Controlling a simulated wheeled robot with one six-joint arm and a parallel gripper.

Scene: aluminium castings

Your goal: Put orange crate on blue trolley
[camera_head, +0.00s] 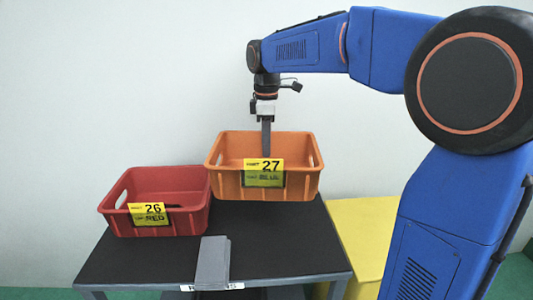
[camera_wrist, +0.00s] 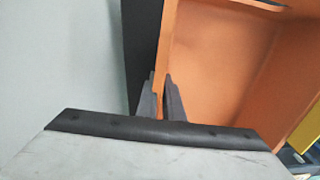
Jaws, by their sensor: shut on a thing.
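The orange crate (camera_head: 232,186), labelled 27, is at the back right of a black-topped table in the head view. I cannot tell whether its bottom touches the table. My gripper (camera_head: 266,150) reaches down from above to the crate's far wall. In the wrist view, the gripper's fingers (camera_wrist: 160,95) are shut on the wall of the orange crate (camera_wrist: 215,60), one on each side. The crate looks empty, though part of its inside is hidden. I cannot make out a blue trolley in either view.
A red crate (camera_head: 118,221), labelled 26, stands close to the orange crate's left. The black tabletop (camera_head: 150,262) has a grey plate (camera_head: 212,262) at its front edge. A yellow box-like thing (camera_head: 365,225) stands right of the table. A pale wall is behind.

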